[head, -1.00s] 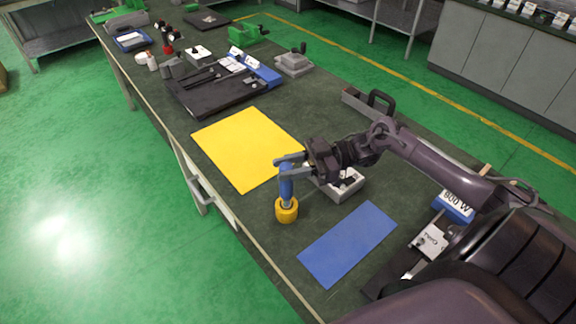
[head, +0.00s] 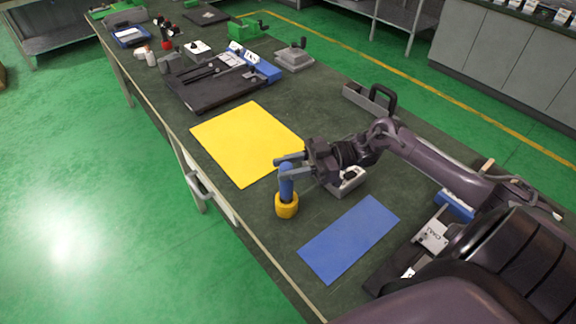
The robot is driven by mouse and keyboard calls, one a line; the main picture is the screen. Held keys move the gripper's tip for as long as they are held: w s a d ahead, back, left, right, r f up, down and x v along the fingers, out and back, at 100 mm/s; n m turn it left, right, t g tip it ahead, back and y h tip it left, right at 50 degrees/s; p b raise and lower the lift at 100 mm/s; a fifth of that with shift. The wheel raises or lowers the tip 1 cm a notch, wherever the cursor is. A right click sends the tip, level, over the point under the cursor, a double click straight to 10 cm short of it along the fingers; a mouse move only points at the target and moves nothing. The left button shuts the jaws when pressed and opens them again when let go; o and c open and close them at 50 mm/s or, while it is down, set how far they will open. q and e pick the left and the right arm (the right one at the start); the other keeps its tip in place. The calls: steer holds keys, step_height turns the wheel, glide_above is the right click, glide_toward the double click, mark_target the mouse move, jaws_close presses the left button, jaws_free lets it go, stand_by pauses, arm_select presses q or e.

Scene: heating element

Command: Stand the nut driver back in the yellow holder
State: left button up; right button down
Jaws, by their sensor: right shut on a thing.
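The yellow holder (head: 287,207) stands on the dark green bench near its front edge, between the yellow mat and the blue mat. The nut driver's blue handle (head: 286,184) is upright directly over the holder, its lower end at or in the holder's mouth; its shaft is hidden, and I cannot tell how deep it sits. My right gripper (head: 288,164) is shut on the upper part of the handle. My left gripper is not in view.
The yellow mat (head: 245,140) lies behind the holder and the blue mat (head: 350,238) lies to its right. A light grey box (head: 350,182) sits just behind my right gripper. A black tray (head: 215,90) with tools is farther back.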

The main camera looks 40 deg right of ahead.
steer(key=shift+f+b, duration=0.35)
steer(key=shift+f, duration=0.05)
steer(key=c, duration=1.1)
jaws_free()
steer(key=shift+o, duration=0.5)
steer(key=shift+f, duration=0.1)
steer(key=shift+s+d, duration=0.1)
steer(key=shift+d, duration=0.25)
steer(key=b+v, duration=0.3)
steer(key=v, duration=0.4)
